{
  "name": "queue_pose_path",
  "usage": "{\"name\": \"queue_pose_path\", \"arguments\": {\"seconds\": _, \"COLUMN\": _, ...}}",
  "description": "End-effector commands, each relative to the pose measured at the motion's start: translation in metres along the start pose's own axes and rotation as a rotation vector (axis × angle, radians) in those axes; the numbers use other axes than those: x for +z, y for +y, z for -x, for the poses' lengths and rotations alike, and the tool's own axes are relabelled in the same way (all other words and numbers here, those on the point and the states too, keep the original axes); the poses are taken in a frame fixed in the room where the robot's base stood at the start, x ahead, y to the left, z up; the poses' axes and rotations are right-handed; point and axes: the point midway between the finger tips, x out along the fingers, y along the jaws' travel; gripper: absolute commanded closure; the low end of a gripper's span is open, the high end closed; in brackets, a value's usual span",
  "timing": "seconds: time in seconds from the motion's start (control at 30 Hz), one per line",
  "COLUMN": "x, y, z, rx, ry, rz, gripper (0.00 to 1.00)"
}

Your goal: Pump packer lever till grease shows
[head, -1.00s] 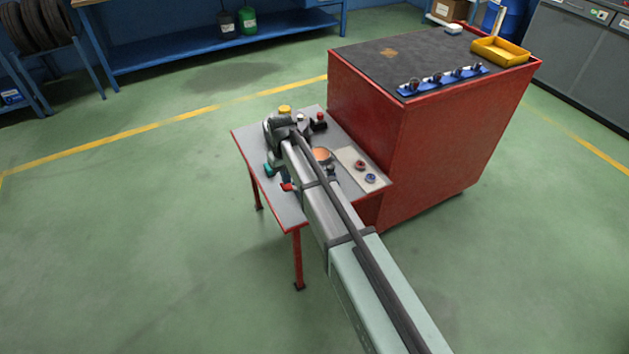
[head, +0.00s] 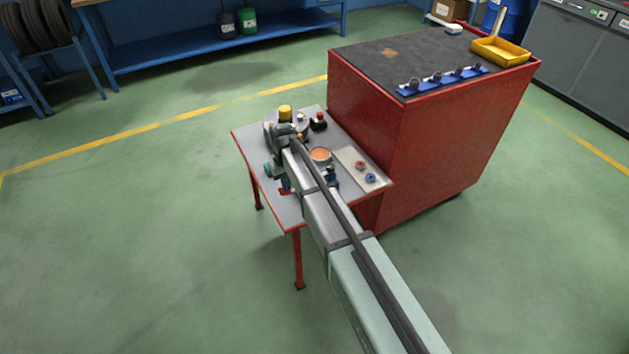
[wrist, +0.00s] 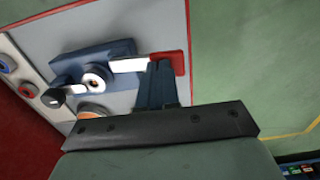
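The packer lever shows in the wrist view as a white bar ending in a red handle (wrist: 180,62). It extends from a blue packer body (wrist: 117,52). In the head view the red handle (head: 284,191) shows at the table's left edge, and my arm hides most of the packer. An orange-filled round dish (head: 320,154) stands on the table.
The grey table (head: 253,145) has red edges and legs and adjoins a tall red cabinet (head: 450,130). A pale mat (head: 350,160) holds a red and a blue ring. A yellow-capped container (head: 285,114) and a red-topped item (head: 319,120) stand at the back.

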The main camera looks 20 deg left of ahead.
Motion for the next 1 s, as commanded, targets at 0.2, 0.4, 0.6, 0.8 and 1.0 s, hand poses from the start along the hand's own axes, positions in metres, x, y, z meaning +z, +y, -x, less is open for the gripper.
{"name": "queue_pose_path", "arguments": {"seconds": 0.2, "x": 0.0, "y": 0.001, "z": -0.008, "rx": 0.001, "ry": -0.001, "rz": 0.0, "gripper": 1.0}}
{"name": "queue_pose_path", "arguments": {"seconds": 0.4, "x": 0.0, "y": 0.001, "z": -0.005, "rx": 0.002, "ry": 0.0, "rz": 0.0, "gripper": 1.0}}
{"name": "queue_pose_path", "arguments": {"seconds": 0.6, "x": 0.0, "y": 0.001, "z": 0.011, "rx": 0.001, "ry": 0.001, "rz": 0.0, "gripper": 1.0}}
{"name": "queue_pose_path", "arguments": {"seconds": 0.8, "x": 0.0, "y": 0.0, "z": 0.027, "rx": 0.001, "ry": 0.001, "rz": 0.0, "gripper": 1.0}}
{"name": "queue_pose_path", "arguments": {"seconds": 1.0, "x": 0.0, "y": 0.0, "z": 0.043, "rx": 0.001, "ry": 0.0, "rz": 0.0, "gripper": 1.0}}
